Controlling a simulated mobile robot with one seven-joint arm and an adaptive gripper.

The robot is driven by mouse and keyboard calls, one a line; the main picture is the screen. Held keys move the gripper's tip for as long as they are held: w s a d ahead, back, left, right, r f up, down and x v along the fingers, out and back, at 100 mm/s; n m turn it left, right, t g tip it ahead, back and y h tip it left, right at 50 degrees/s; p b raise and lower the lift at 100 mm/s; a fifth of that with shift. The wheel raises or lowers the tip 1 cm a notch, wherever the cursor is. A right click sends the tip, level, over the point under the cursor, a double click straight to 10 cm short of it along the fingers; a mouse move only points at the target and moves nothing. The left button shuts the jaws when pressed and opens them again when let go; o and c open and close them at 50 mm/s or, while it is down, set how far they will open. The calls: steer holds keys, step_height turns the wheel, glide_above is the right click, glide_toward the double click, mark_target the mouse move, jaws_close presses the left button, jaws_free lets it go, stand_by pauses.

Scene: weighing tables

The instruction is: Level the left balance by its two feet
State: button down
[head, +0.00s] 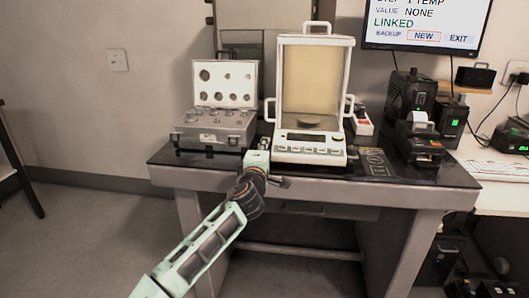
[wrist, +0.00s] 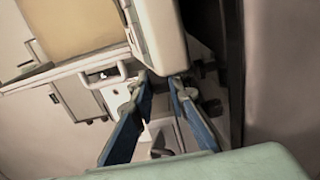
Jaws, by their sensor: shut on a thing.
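The balance (head: 310,150), a white-framed case with tan glass panes, a small display and a pan inside, stands on the dark table. My gripper (head: 264,146) is at its front left corner, low against the base. In the wrist view the balance's pale base (wrist: 163,35) runs down to my gripper (wrist: 163,88), whose two blue fingers close in at the base's lower edge. They are shut on a foot there, which is mostly hidden by the fingertips. The other foot cannot be made out. The level bubble cannot be read from here.
An open grey weight case (head: 214,128) stands left of the balance, close to my gripper. A small red-and-white box (head: 362,122) and a dark printed mat (head: 390,166) lie to the right. A printer (head: 418,135) and a screen (head: 425,22) are farther right.

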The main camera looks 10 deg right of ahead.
steer(key=shift+d+f, duration=0.15)
steer(key=shift+d, duration=0.05)
steer(key=c, duration=2)
jaws_free()
steer(key=shift+o, duration=0.6)
steer(key=shift+a, duration=0.1)
steer(key=v, duration=1.2)
